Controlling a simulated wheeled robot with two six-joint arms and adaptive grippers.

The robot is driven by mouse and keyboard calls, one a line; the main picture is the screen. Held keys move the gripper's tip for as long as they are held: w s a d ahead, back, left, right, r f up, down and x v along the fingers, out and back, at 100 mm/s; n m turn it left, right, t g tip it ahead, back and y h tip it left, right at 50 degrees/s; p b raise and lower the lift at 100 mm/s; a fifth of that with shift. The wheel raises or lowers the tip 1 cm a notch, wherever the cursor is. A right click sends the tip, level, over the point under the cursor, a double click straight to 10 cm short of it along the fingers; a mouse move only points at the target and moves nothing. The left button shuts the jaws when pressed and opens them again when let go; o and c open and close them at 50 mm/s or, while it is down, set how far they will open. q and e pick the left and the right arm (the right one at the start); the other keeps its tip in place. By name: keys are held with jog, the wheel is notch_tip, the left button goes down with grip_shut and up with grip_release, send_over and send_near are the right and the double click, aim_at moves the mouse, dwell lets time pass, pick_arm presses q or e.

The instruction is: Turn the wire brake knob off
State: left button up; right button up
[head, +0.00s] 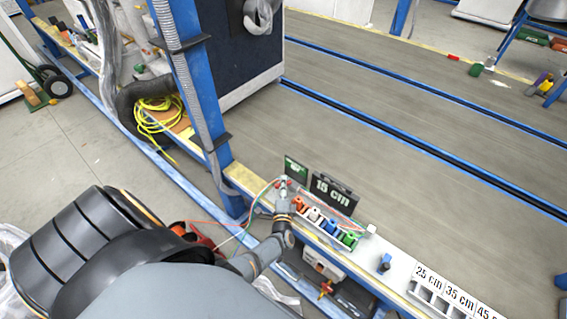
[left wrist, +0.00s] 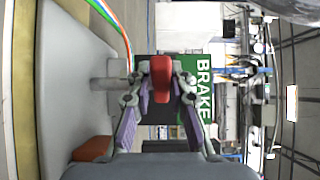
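The red wire brake knob (left wrist: 160,78) stands upright in the middle of the left wrist view, in front of a green sign reading BRAKE (left wrist: 200,92). In the head view this spot is small, and the knob is mostly hidden by my gripper. My left gripper (head: 284,190) reaches the left end of the control shelf there. In the left wrist view my left gripper's fingers (left wrist: 161,75) lie on both sides of the knob and appear closed against it. My right gripper is in neither view.
A 15 cm sign (head: 334,193) stands beside the gripper, with coloured spools (head: 322,222) in front of it. A blue post (head: 200,100) rises close to the left. Coloured wires (head: 262,195) run beside the gripper. A box with size labels (head: 445,290) lies further right.

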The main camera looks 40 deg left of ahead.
pick_arm(q)
jog(key=o, duration=0.3)
jog(key=shift+o, duration=0.2)
jog(key=v, duration=1.2)
jog(key=shift+c, duration=0.2)
